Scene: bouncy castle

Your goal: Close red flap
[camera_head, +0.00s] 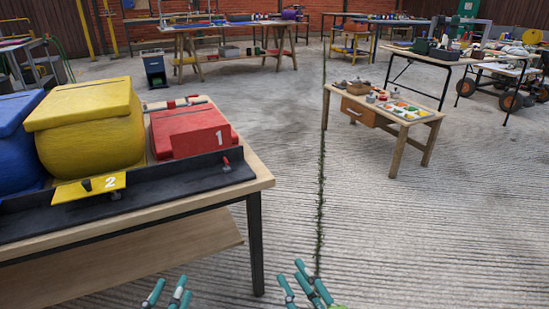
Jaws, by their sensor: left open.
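My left gripper (171,284) is open and empty at the bottom edge, in front of the bench. My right gripper (298,275) is open and empty, right of the bench leg. Both are apart from the red piece.
A bulging yellow bag (90,135) and a blue one (15,145) stand left of the red piece. A yellow flap (88,187) marked 2 lies over the black rail (165,188). A small wooden table (385,107) stands at right.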

